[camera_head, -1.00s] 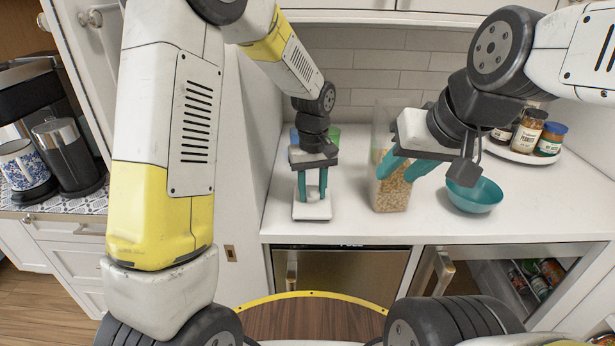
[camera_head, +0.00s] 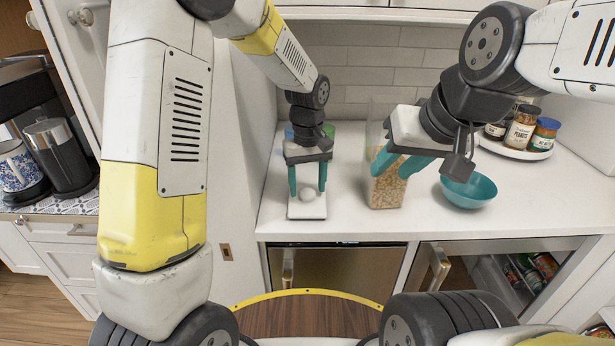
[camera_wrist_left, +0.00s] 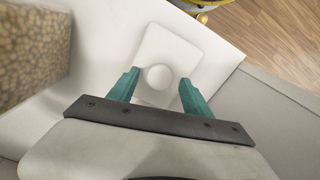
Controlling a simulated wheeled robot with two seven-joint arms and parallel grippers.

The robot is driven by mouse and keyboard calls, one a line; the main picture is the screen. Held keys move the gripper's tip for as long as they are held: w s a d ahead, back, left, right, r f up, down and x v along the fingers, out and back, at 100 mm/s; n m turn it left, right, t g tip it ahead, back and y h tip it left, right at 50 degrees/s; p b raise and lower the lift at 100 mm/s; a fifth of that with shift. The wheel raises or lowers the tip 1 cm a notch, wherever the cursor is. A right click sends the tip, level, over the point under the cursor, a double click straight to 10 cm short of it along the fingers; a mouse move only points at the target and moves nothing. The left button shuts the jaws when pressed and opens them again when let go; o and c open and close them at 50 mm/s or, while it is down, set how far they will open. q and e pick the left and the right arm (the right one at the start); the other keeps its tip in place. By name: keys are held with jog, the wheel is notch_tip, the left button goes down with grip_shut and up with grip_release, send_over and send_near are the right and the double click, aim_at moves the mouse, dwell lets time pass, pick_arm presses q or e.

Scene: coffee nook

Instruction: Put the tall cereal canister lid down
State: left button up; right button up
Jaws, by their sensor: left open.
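The lid (camera_head: 307,211) is a white square plate with a round knob. It lies knob up on the white counter near the front edge, and also shows in the left wrist view (camera_wrist_left: 172,50). My left gripper (camera_head: 307,188) is open over it, its teal fingers apart on either side of the knob with gaps between. The tall clear cereal canister (camera_head: 386,190) stands to the right, holding tan cereal; part of it shows in the left wrist view (camera_wrist_left: 28,45). My right gripper (camera_head: 391,172) is in front of the canister's upper part, fingers apart; contact is unclear.
A teal bowl (camera_head: 468,191) stands right of the canister. Jars (camera_head: 519,128) sit on a round white tray at the back right. A tall white panel (camera_head: 238,150) borders the counter on the left. An open compartment shows below right.

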aim_at(307, 192)
pick_arm(q)
notch_tip(307, 192, up, 11)
dwell(0.3)
jog(key=shift+f, duration=0.15)
